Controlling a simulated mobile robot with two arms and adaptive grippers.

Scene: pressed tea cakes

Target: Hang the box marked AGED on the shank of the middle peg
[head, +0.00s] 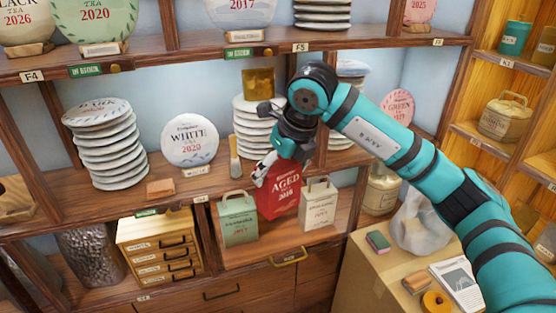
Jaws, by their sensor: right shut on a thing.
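The red box marked AGED (281,196) is in the middle of the head view, in front of the lower shelf bay. My right gripper (264,172) comes from above and is shut on the box at its upper left. A green box with a handle (238,219) is to its left, and a cream box with a handle (319,207) is to its right. The red box is between the two and reaches higher. I cannot make out the pegs; the middle one is hidden behind the box or gripper. My left gripper is not in view.
A wooden shelf edge (100,218) runs just behind the boxes. Stacked tea cakes (104,146) and a white cake (190,140) stand on the shelf. A small drawer chest (158,249) is at lower left. A carton (362,282) with a clear bag (420,222) is at right.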

